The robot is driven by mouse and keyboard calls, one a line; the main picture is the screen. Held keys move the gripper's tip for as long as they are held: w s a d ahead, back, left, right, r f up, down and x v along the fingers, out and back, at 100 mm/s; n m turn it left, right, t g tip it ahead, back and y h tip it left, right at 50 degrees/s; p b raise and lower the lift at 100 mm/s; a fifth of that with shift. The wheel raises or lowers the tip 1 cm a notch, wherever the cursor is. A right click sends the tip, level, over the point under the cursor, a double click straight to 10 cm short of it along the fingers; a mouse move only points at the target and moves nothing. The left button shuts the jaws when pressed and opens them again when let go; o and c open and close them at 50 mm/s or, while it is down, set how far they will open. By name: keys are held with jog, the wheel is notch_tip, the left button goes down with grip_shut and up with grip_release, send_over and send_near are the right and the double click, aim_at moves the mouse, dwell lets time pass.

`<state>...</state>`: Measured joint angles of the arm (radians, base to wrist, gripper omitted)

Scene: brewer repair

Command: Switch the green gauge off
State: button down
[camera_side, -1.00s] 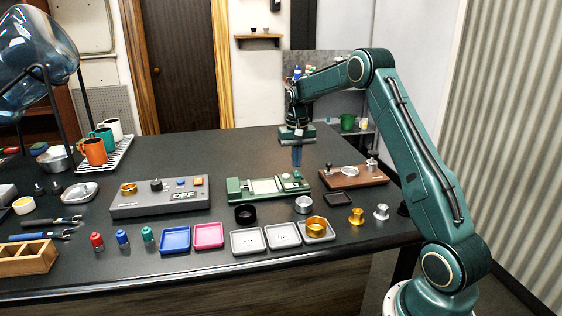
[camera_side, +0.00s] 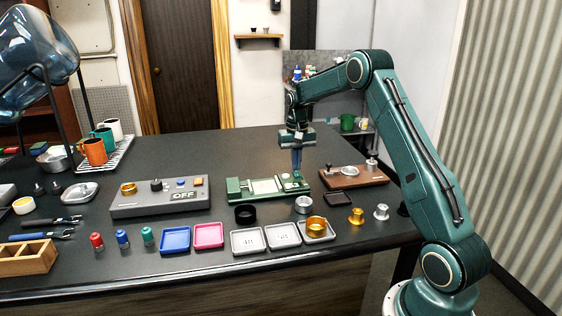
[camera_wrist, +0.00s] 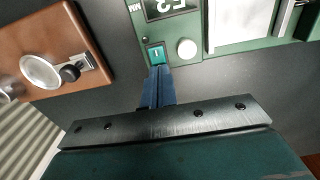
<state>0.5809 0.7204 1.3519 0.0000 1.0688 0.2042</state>
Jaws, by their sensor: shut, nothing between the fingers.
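The green gauge (camera_side: 240,190) lies on the dark table in the middle of the side view. In the wrist view its green body (camera_wrist: 215,65) shows at the top, with a small green square switch (camera_wrist: 156,51), a round white button (camera_wrist: 187,48) and part of a dark display (camera_wrist: 168,8) with characters cut off by the frame. My gripper (camera_side: 297,171) is shut and empty, pointing down over the gauge's right end. In the wrist view its blue fingertips (camera_wrist: 158,70) overlap the near edge of the green switch. I cannot tell whether they touch it.
A brown wooden board (camera_side: 352,177) with metal fittings stands just right of the gauge. A grey box (camera_side: 160,205) marked OFF stands to the left. A black ring (camera_side: 245,214), a metal cup (camera_side: 303,205) and several small trays lie in front. The table behind the gauge is clear.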

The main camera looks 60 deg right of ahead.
jog(key=shift+f, duration=0.5)
dwell(0.4)
jog(key=shift+r, duration=3.5)
jog(key=shift+r, duration=0.1)
